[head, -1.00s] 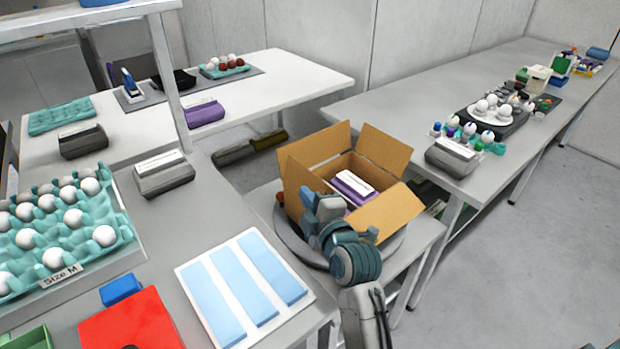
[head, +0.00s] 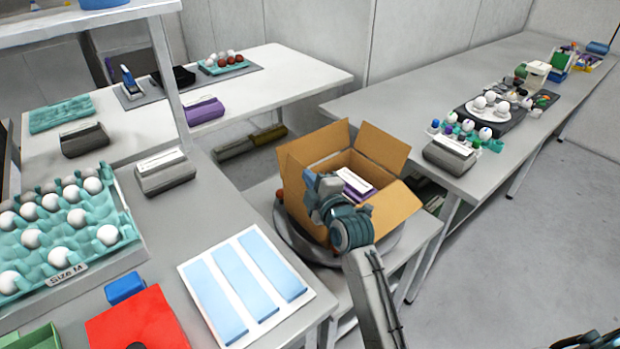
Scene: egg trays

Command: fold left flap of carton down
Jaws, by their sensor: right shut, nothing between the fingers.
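The open cardboard carton (head: 388,211) stands on a round grey turntable (head: 296,240) on a low table. Its back flap (head: 321,143) and right-back flap (head: 383,146) stand up and lean outward. The front right side of the carton is plain brown. A purple and white egg box (head: 355,184) lies inside. My right gripper (head: 310,178) is shut and empty at the carton's left front side. It and my arm hide that side, so the flap there cannot be made out.
A worktop at left bears an egg tray (head: 66,283), a grey egg box (head: 166,178), a sheet with blue strips (head: 246,331) and a red item (head: 140,322). A long table (head: 400,108) with eggs and boxes runs behind the carton at right.

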